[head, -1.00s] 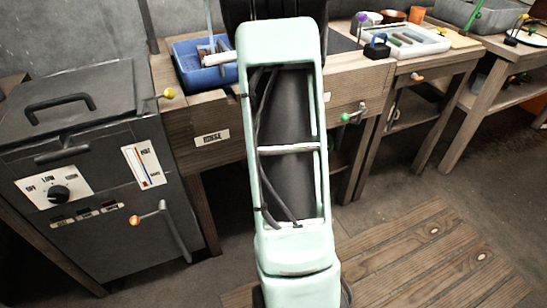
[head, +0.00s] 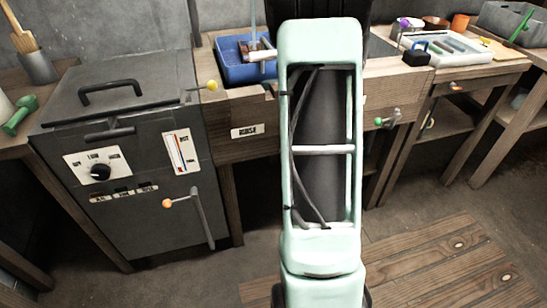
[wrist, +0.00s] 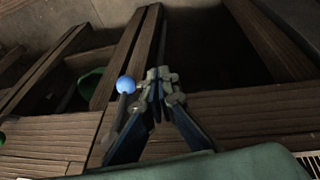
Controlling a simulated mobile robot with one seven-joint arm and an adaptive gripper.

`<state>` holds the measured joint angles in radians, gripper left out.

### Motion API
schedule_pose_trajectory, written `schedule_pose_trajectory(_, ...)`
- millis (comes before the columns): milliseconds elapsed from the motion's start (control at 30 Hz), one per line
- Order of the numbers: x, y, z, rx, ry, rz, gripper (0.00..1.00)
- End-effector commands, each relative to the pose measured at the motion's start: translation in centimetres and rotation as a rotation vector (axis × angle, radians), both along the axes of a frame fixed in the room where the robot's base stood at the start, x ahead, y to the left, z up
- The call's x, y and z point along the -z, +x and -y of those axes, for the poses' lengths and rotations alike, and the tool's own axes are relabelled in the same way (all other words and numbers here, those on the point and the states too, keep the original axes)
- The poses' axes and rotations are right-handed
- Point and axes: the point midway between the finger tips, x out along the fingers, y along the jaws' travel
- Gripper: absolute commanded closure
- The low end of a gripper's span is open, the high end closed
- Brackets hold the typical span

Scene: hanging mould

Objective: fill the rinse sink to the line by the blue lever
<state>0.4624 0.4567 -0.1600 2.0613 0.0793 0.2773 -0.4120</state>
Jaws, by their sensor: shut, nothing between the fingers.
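In the wrist view my gripper (wrist: 160,76) is shut and empty, its fingertips together above the wooden bench. A lever with a blue ball knob (wrist: 125,84) stands just left of the fingertips, its dark rod running down beside the left finger. I cannot tell whether they touch. In the head view the bench front carries a label reading RINSE (head: 244,131). My arm covers the middle of that bench, hiding the blue lever and my gripper. The rinse sink's water and fill line cannot be made out.
A dark heater cabinet (head: 140,215) with a dial and an orange-knobbed lever (head: 168,203) stands left. A blue tray (head: 232,68) sits on the bench near a yellow knob (head: 212,85). A green-knobbed lever (head: 379,121) is right of my arm. Wooden floor slats (head: 420,265) lie in front.

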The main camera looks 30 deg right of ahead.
Motion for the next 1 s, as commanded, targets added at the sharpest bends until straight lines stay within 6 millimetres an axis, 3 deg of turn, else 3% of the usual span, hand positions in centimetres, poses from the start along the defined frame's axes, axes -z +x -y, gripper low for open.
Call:
schedule_pose_trajectory(100, -0.7, 0.3, -0.2, 0.0, 0.0, 0.0, 1.0)
schedule_pose_trajectory(600, -4.5, -0.3, -7.4, -0.005, 0.0, -0.001, 1.0)
schedule_pose_trajectory(1000, -5.2, -0.5, -9.0, 0.0, 0.0, -0.001, 1.0)
